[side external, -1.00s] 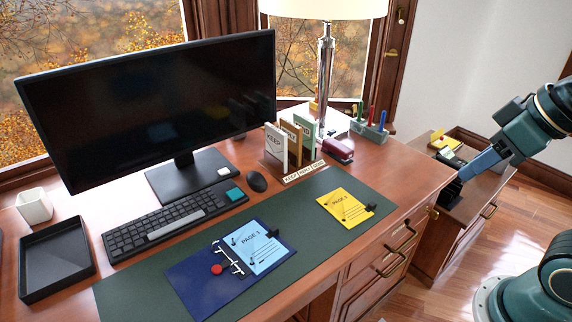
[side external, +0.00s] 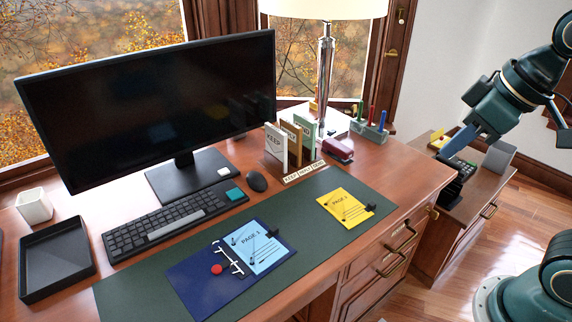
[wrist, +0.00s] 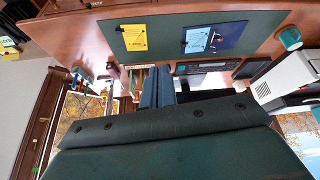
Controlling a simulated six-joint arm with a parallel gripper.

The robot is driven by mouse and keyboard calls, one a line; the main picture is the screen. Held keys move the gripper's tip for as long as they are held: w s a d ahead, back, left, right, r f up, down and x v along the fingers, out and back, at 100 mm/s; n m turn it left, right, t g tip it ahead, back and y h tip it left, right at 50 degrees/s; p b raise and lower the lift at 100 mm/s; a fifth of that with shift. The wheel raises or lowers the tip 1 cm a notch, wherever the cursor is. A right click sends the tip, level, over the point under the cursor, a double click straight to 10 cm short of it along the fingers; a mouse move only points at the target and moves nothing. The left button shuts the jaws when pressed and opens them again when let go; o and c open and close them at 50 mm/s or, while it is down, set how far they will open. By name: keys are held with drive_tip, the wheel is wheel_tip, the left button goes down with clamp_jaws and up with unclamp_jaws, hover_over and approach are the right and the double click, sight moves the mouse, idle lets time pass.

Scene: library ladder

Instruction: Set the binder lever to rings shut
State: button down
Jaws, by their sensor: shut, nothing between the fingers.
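The open blue binder (side external: 190,290) lies on the green desk mat, with a light-blue sheet marked PAGE 3 (side external: 262,250) on its right side. Its silver ring mechanism (side external: 232,262) runs along the middle, and a red knob (side external: 216,269) sits beside it. Whether the rings are open or shut is too small to tell. The binder (wrist: 232,40) also shows in the wrist view. My gripper (side external: 446,153) is over the side cabinet, far right of the binder and apart from it. Its blue fingers (wrist: 157,90) are shut and empty.
A yellow page (side external: 345,208) with a black clip lies on the mat (side external: 300,212). A keyboard (side external: 165,220), mouse (side external: 257,181), monitor (side external: 150,100), card holder and red stapler (side external: 338,150) stand behind. A black tray (side external: 55,262) is at left. A black device (side external: 462,172) sits below my gripper.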

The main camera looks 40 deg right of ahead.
drive_tip(key=w+a+f+n+g+y, duration=0.1)
drive_tip(key=w+a+n, duration=0.3)
drive_tip(key=w+a, duration=0.4)
drive_tip(key=w+a+f+n+g, duration=0.15)
drive_tip(key=w+a+n, duration=0.3)
drive_tip(key=w, duration=0.55)
drive_tip(key=w+a+f+n+g, duration=0.1)
drive_tip(key=w+a+f+n, duration=0.3)
drive_tip(key=a+f, duration=0.5)
drive_tip(key=w+a+f+n+g, duration=0.2)
drive_tip(key=w+a+f+n, duration=0.2)
drive_tip(key=a+f, duration=0.4)
drive_tip(key=shift+a+f, duration=0.35)
drive_tip(key=shift+a, duration=0.8)
drive_tip(key=shift+f+n, duration=0.15)
drive_tip(key=shift+n, duration=0.1)
